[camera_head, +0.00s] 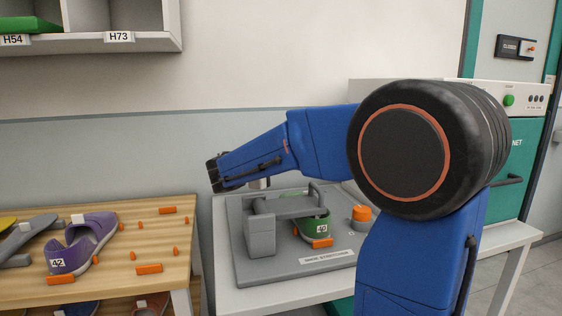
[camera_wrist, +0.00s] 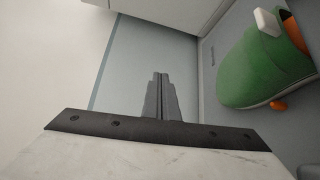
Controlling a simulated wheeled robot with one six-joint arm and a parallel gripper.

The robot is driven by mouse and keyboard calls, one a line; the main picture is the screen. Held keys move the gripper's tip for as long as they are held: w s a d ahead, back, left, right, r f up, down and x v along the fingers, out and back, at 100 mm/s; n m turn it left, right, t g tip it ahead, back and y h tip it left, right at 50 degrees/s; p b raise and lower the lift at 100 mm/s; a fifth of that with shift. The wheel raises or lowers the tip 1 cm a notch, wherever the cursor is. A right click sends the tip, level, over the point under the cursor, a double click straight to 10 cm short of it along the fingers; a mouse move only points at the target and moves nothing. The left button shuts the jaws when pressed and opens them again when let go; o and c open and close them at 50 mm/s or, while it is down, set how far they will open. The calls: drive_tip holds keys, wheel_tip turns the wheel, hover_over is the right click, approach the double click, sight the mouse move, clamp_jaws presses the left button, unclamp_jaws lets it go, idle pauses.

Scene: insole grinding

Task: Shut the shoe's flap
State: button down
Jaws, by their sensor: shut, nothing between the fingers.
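A green shoe (camera_head: 313,224) with a white number label sits in a grey fixture (camera_head: 262,228), partly hidden by a grey bar. In the wrist view the green shoe (camera_wrist: 255,72) is at the right, with a white tab (camera_wrist: 267,21) sticking up near its upper end. I cannot tell how far its flap stands open. My gripper (camera_wrist: 160,78) is shut and empty, its fingers together to the left of the shoe and apart from it in the picture. In the head view the gripper's fingers are not clear; my blue arm reaches left above the fixture.
A purple shoe (camera_head: 88,243) and several orange pieces lie on the wooden table (camera_head: 118,262) at left. A shelf (camera_head: 150,42) hangs upper left. A green cabinet (camera_head: 515,165) stands at right.

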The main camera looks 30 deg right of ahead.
drive_tip(key=v, duration=1.7)
drive_tip(key=shift+a, duration=0.2)
